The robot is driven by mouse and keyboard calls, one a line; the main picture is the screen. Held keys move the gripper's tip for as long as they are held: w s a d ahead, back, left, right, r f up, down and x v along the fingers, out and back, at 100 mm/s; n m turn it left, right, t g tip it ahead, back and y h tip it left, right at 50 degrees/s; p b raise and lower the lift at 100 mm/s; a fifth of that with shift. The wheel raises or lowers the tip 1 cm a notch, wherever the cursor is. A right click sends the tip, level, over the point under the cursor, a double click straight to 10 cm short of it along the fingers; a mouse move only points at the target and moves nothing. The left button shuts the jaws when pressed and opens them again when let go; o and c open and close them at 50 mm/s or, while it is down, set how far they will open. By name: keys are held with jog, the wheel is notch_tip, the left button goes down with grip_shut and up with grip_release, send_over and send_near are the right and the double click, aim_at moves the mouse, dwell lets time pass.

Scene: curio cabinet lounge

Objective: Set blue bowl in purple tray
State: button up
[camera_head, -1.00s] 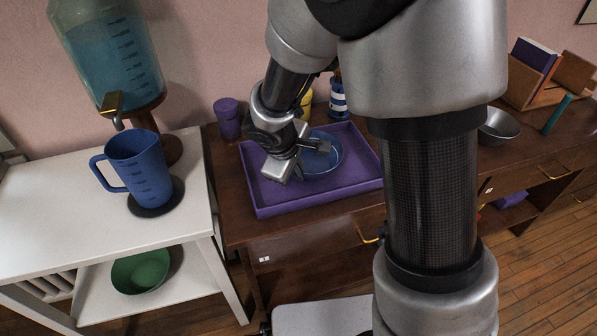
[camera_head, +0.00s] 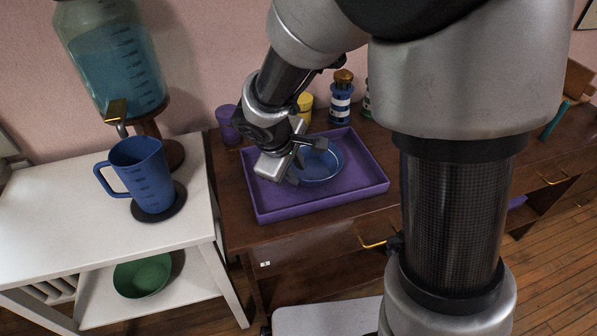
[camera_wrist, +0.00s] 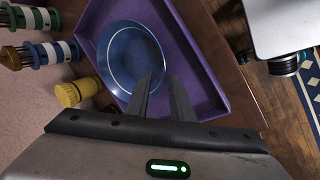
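The blue bowl (camera_head: 322,165) sits upright inside the purple tray (camera_head: 276,211), towards the tray's back. The tray lies on the brown wooden cabinet. The bowl (camera_wrist: 124,56) and tray (camera_wrist: 213,97) also show in the wrist view. My gripper (camera_head: 305,163) is at the bowl's left side in the head view, and its hand hides part of the bowl and tray. In the wrist view the two fingers (camera_wrist: 161,82) are apart, pointing at the bowl's near rim. I cannot tell whether they touch the rim, but they are not closed on it.
A purple cup (camera_head: 228,124), a yellow container (camera_head: 305,106) and a striped lighthouse figure (camera_head: 340,104) stand behind the tray. A white side table (camera_head: 62,212) on the left holds a blue jug (camera_head: 145,176), with a green bowl (camera_head: 142,277) on its lower shelf.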

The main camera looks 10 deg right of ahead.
jog(key=p+v, duration=0.1)
jog(key=v, duration=0.6)
jog(key=s+d+r+m+y, duration=0.1)
jog(key=s+d+r+m, duration=0.4)
jog(key=s+r, duration=0.1)
jog(key=s+d+r+m+t+y, duration=0.1)
jog(key=s+d+r+m+y, duration=0.1)
jog(key=s+d+r+m, duration=0.3)
jog(key=s+r+m, duration=0.1)
jog(key=s+r, duration=0.1)
jog(key=s, duration=0.2)
jog(key=shift+s+d+r, duration=0.2)
jog(key=shift+d+r, duration=0.1)
jog(key=shift+d, duration=0.1)
